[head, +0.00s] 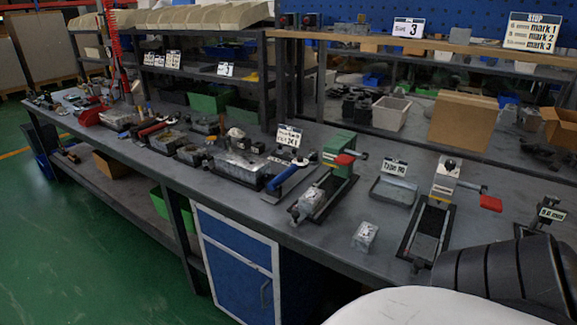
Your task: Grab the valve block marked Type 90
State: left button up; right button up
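A small silvery metal block (366,236) sits alone near the bench's front edge; no marking is readable on it. A second silvery block (309,201) lies at the front end of the green clamp fixture (338,150). A small sign (395,167), which seems to read Type 90 but is blurred, stands at the back of a shallow grey tray (391,193) that looks empty.
The grey workbench (240,205) also carries a grey fixture with a red handle (490,203), a blue-handled tool (283,178), a cardboard box (463,121) and a white bin (391,113). Bare bench surrounds the lone block. A blue cabinet (232,262) stands below; green floor is at left.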

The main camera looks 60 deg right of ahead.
aim_at(309, 201)
jog(key=i, duration=2.9)
jog(key=z, duration=2.75)
